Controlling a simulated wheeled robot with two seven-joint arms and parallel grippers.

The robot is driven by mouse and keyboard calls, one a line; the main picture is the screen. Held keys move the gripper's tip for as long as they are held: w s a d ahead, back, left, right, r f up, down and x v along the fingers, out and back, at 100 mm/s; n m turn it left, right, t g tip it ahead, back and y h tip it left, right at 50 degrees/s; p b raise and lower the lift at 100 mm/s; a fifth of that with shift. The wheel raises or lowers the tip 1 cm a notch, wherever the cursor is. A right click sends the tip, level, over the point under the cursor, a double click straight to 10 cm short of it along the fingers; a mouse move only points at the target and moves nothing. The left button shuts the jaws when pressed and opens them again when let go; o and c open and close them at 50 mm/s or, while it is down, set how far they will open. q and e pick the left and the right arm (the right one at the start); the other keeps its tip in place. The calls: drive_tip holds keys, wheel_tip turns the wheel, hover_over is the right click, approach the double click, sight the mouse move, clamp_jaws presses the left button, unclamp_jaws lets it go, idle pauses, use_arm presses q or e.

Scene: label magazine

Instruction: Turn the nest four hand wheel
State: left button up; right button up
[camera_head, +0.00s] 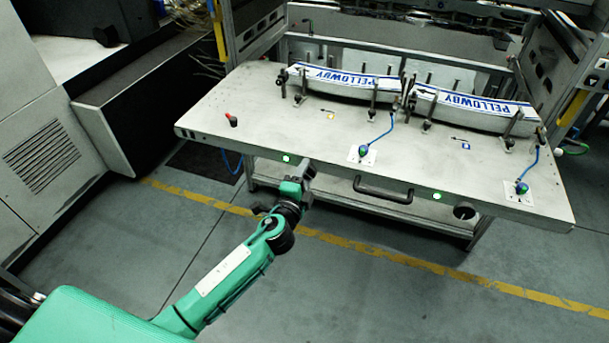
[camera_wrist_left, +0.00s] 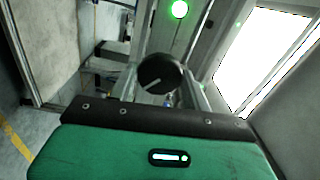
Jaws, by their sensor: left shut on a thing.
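My left gripper (camera_head: 307,171) is at the front edge of the grey table (camera_head: 300,125), below and right of a lit green lamp. In the left wrist view, a round black hand wheel (camera_wrist_left: 160,74) with a white line on its face sits between the gripper's fingers. The gripper is shut on it. My right gripper is not in view.
Two curved white label stacks marked PELLOWBY (camera_head: 345,82) (camera_head: 474,110) stand between posts on the table. Lit green lamps (camera_head: 286,158) (camera_head: 437,196) and a dark handle (camera_head: 383,190) are on the front edge. Blue cables lead to green-topped knobs (camera_head: 363,151) (camera_head: 521,188). Floor in front is clear.

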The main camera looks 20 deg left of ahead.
use_arm(q)
drive_tip(key=o, duration=1)
drive_tip(key=shift+c, duration=0.2)
drive_tip(key=s+b, duration=0.1)
drive_tip(key=s, duration=1.2)
drive_tip(key=shift+s+a+f, duration=0.15)
drive_tip(key=shift+s+a, duration=0.05)
drive_tip(key=shift+s, duration=0.2)
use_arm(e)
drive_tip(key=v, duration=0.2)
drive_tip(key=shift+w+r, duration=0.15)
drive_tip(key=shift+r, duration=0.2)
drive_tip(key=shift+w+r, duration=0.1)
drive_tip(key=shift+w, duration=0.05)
